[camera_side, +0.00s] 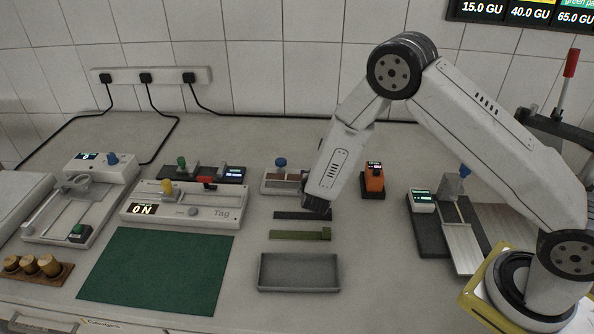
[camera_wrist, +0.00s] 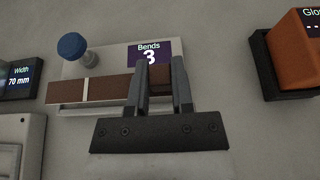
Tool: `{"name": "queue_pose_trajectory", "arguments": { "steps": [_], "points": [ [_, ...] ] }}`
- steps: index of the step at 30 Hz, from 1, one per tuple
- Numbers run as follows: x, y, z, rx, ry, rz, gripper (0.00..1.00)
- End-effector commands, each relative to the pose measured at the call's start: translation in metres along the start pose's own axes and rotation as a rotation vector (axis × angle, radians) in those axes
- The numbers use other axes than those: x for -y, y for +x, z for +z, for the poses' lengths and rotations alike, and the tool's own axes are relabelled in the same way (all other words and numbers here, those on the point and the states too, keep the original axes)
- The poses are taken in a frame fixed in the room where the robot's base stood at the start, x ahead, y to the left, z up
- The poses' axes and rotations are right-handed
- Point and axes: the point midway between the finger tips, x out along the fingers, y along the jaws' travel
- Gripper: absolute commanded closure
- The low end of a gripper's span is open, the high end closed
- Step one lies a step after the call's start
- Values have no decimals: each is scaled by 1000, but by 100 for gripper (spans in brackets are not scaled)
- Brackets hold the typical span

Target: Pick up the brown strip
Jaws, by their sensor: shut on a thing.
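The brown strip (camera_wrist: 110,88) lies along the front of a pale bend tester (camera_wrist: 108,64) with a blue knob and a display reading "Bends 3". My gripper (camera_wrist: 159,72) is shut on the strip near its right end, one dark finger on each side. A narrow pale band crosses the strip left of the fingers. In the side view the bend tester (camera_side: 268,187) stands just left of my wrist, and the strip (camera_side: 284,176) shows as a thin brown line. My wrist hides its right end there, and the fingertips are hard to make out.
An orange device (camera_side: 373,180) stands close to the right of my wrist. A dark strip (camera_side: 295,215), a green strip (camera_side: 294,235) and an empty grey tray (camera_side: 298,289) lie in front. A green mat (camera_side: 155,270) is at left. Bare table lies right of the tray.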

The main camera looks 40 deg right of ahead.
Motion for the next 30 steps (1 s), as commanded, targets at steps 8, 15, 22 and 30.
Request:
{"name": "queue_pose_trajectory", "arguments": {
  "steps": [8,15,22,30],
  "points": [
    [16,-29,24,2,0,2,100],
    [33,-59,46,2,1,2,100],
    [59,-92,50,1,-2,2,100],
    [82,-122,54,0,-1,1,100]
  ]
}}
